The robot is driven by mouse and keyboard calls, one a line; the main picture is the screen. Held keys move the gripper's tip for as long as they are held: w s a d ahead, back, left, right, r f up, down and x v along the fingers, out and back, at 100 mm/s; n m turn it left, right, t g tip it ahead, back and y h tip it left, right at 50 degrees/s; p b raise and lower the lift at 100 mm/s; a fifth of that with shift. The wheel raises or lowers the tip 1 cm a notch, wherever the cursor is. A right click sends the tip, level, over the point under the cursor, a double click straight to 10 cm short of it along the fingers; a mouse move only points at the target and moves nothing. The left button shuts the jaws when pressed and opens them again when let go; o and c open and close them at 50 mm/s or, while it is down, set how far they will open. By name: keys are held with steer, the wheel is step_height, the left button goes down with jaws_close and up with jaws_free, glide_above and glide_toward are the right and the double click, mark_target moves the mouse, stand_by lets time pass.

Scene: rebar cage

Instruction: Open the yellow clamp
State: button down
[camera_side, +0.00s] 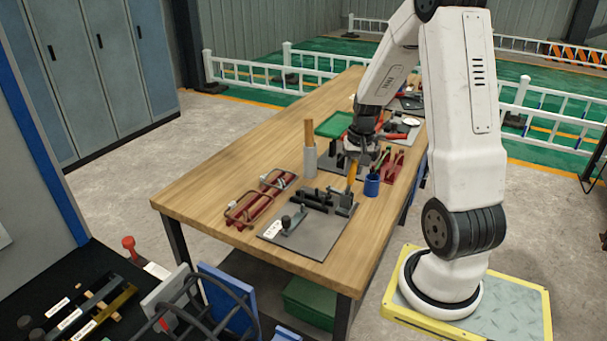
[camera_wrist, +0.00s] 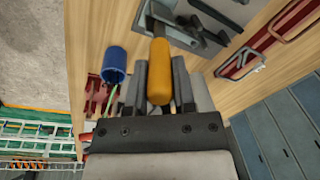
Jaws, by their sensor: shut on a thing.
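The yellow clamp handle (camera_wrist: 159,72) stands up between the fingers of my gripper (camera_wrist: 159,88) in the wrist view. My gripper is shut on this handle. In the side view the yellow handle (camera_side: 351,173) shows just below my gripper (camera_side: 358,158), above the right end of a grey plate. The clamp's metal base (camera_side: 344,204) sits on that grey fixture plate (camera_side: 310,240). The handle looks close to upright in the side view. The fingers partly hide the upper part of the handle there.
A blue cup (camera_side: 372,186) with tools stands just right of the clamp. A grey cylinder with wooden sticks (camera_side: 310,160) stands behind to the left. Red racks with wire loops (camera_side: 250,208) lie left of the plate. The table's front left (camera_side: 190,195) is bare.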

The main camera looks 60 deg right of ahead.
steer(key=shift+s+a+f+t, duration=0.1)
steer(key=shift+s+f+t, duration=0.05)
steer(key=shift+s+t, duration=0.55)
steer(key=shift+s+f+t, duration=0.15)
steer(key=shift+s+t, duration=0.35)
steer(key=shift+t, duration=0.3)
steer(key=shift+s, duration=0.15)
steer(key=shift+c, duration=2.2)
jaws_free()
steer(key=shift+s+r, duration=0.1)
steer(key=shift+r, duration=0.05)
steer(key=w+v, duration=0.2)
steer(key=v, duration=0.9)
steer(key=shift+r, duration=0.5)
